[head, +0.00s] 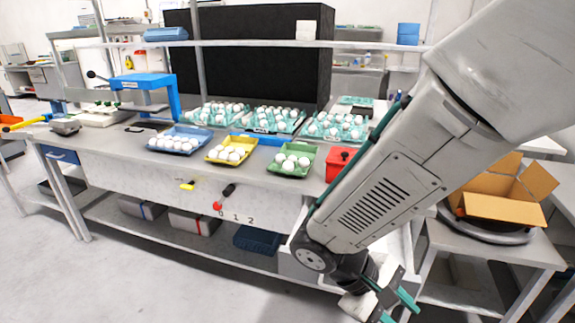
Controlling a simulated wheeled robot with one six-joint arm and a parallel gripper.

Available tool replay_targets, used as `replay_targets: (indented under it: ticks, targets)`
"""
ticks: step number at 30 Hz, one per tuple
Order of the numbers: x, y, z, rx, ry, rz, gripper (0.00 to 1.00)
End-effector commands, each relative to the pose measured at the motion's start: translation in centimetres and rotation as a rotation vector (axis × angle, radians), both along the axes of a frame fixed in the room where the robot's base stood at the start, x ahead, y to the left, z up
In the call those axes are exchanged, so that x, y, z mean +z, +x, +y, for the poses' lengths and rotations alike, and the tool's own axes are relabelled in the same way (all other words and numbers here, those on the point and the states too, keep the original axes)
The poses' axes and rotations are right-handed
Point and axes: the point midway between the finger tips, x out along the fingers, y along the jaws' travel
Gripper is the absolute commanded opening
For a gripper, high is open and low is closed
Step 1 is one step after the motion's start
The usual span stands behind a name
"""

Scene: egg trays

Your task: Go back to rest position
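My gripper (401,307) is at the lower right, in front of the bench and low near its right end. Its two teal fingers are spread apart with nothing seen between them; the lower edge of the picture cuts part of it off. My arm covers much of the right side. On the bench stand a blue tray (154,149), a yellow tray (211,157) and a green tray (272,166), each with several white eggs. Behind them are several teal trays (249,124) of white eggs.
A red box (337,163) stands right of the green tray, partly behind my arm. An open cardboard box (505,208) is on a side table at the right. A blue press (145,83) stands at the bench's left. The floor (120,285) at front left is clear.

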Motion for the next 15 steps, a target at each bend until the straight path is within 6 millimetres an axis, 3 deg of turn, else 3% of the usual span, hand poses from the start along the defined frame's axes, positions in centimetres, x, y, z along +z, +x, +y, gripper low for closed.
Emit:
replay_targets:
  ticks: [8, 15]
  targets:
    - [5.8, -2.5, -1.8, -0.232, 0.365, -0.08, 0.32]
    - [10.5, -4.2, -3.4, -0.4, 0.616, -0.279, 0.32]
